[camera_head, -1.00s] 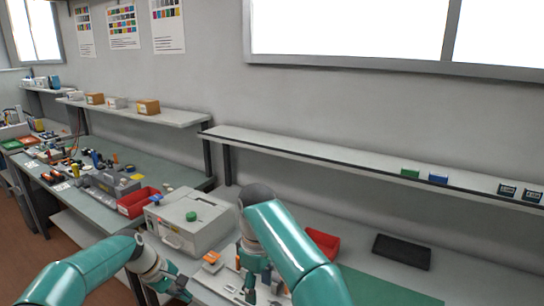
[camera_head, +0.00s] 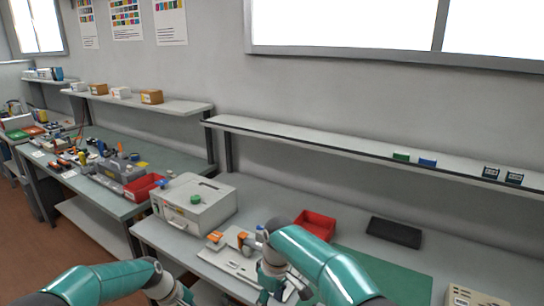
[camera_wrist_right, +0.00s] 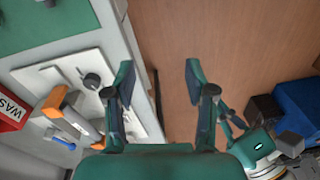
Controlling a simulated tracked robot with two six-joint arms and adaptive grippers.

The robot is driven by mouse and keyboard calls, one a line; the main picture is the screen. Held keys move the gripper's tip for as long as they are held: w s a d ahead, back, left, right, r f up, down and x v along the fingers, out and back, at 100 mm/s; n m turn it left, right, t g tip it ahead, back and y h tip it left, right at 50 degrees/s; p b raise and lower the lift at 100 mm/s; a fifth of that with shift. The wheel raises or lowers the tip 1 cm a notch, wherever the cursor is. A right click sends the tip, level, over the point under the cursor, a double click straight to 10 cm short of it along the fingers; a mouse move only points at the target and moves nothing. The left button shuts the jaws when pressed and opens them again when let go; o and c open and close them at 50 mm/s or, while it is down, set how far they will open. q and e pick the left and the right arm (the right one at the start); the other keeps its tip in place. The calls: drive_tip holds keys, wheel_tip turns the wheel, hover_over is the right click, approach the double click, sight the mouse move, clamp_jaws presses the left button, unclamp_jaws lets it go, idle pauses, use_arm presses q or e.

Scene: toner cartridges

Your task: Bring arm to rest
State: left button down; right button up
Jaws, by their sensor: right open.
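My right arm comes in from the bottom right of the head view, bent over the bench's front part. Its gripper (camera_head: 272,290) is low in that view and partly cut off. In the right wrist view the right gripper (camera_wrist_right: 160,78) is open, with nothing between its fingers. It hangs over the bench's front edge, with brown floor below. My left arm comes in from the bottom left of the head view. Its gripper (camera_head: 182,294) is at the bottom edge, in front of the bench, and its fingers are too unclear to read.
A white plate (camera_head: 226,258) with orange-handled parts lies on the bench near my right gripper; the plate also shows in the right wrist view (camera_wrist_right: 60,75). A grey box (camera_head: 180,217), red bin (camera_head: 318,222), black tray (camera_head: 394,233) and green mat (camera_head: 400,280) are around it.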

use_arm(q)
drive_tip(key=s+d+f+m, duration=0.4)
drive_tip(key=s+d+f, duration=0.1)
drive_tip(key=s+f, duration=0.75)
use_arm(e)
drive_tip(key=s+d+f+m+y, duration=0.1)
drive_tip(key=s+d+f+m, duration=0.3)
drive_tip(key=f, duration=0.5)
drive_tip(key=s+d+f+m+y, duration=0.1)
drive_tip(key=s+d+f, duration=0.2)
drive_tip(key=s+f, duration=0.45)
use_arm(q)
drive_tip(key=s+d+f+m, duration=0.1)
drive_tip(key=s+m, duration=0.1)
drive_tip(key=s, duration=0.6)
drive_tip(key=s+d+f+m+g, duration=0.1)
drive_tip(key=s+d+m, duration=0.1)
drive_tip(key=s, duration=0.7)
drive_tip(key=shift+s+d, duration=0.15)
use_arm(e)
drive_tip(key=s+d+f+m, duration=0.2)
drive_tip(key=s+m, duration=0.1)
drive_tip(key=s, duration=0.6)
drive_tip(key=s+d+f+m+y, duration=0.1)
drive_tip(key=s+d+f+m, duration=0.2)
drive_tip(key=s, duration=0.6)
drive_tip(key=shift+d+f+m+t, duration=0.2)
drive_tip(key=shift+d+m+t, duration=0.15)
drive_tip(key=shift+m, duration=0.25)
